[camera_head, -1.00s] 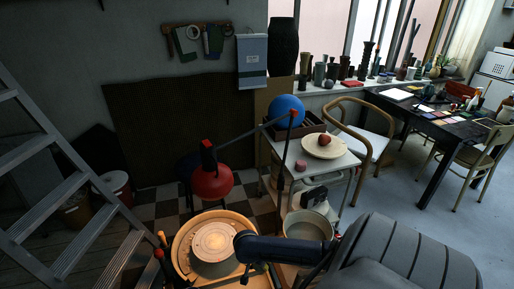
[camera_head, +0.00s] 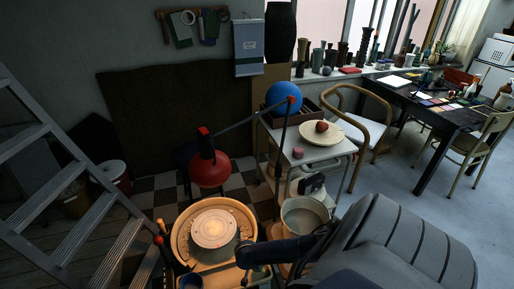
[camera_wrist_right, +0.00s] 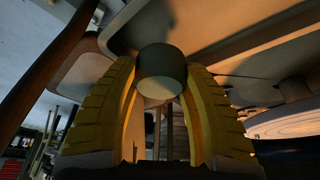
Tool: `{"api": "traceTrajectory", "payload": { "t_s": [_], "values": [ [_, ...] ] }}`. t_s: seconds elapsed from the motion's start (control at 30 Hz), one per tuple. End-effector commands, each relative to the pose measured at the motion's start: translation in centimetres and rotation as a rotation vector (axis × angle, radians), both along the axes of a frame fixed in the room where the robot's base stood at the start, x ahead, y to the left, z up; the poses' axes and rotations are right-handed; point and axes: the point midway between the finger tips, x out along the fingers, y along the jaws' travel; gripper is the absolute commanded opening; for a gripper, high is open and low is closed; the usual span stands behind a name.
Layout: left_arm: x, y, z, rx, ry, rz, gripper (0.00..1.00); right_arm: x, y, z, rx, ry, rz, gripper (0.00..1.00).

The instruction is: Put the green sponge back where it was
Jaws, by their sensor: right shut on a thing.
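My right gripper (camera_wrist_right: 160,95) shows in the right wrist view with its two yellow ribbed fingers shut on a short, round, dark grey-green piece, which I take to be the green sponge (camera_wrist_right: 161,68). Its pale flat end faces the camera. In the head view my right gripper (camera_head: 256,272) is low at the picture's bottom, just right of the pottery wheel (camera_head: 214,228); the sponge cannot be made out there. My left gripper is not in view.
A metal pot (camera_head: 304,216) stands right of the wheel, below a white cart (camera_head: 326,152) carrying a plate (camera_head: 318,133). A dark blue container (camera_head: 190,282) is at the wheel's lower left. A ladder (camera_head: 60,185) stands at left.

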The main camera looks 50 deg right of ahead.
Motion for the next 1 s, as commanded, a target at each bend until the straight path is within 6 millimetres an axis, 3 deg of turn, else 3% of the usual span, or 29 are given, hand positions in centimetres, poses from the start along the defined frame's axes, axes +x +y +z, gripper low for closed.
{"api": "traceTrajectory", "payload": {
  "t_s": [0.3,0.83,0.87,1.0],
  "values": [
    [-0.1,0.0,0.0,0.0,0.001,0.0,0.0,0.1,0.0,-2.8,0.0,0.0,0.0,0.14],
    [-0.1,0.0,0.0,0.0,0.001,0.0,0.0,0.0,0.0,-3.4,0.0,0.0,-0.001,0.14],
    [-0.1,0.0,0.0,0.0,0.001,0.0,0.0,0.0,0.0,-3.4,0.0,-0.001,0.0,0.51],
    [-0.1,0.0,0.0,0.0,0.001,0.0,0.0,0.0,0.0,-3.4,0.0,-0.001,0.0,0.67]
  ]
}}
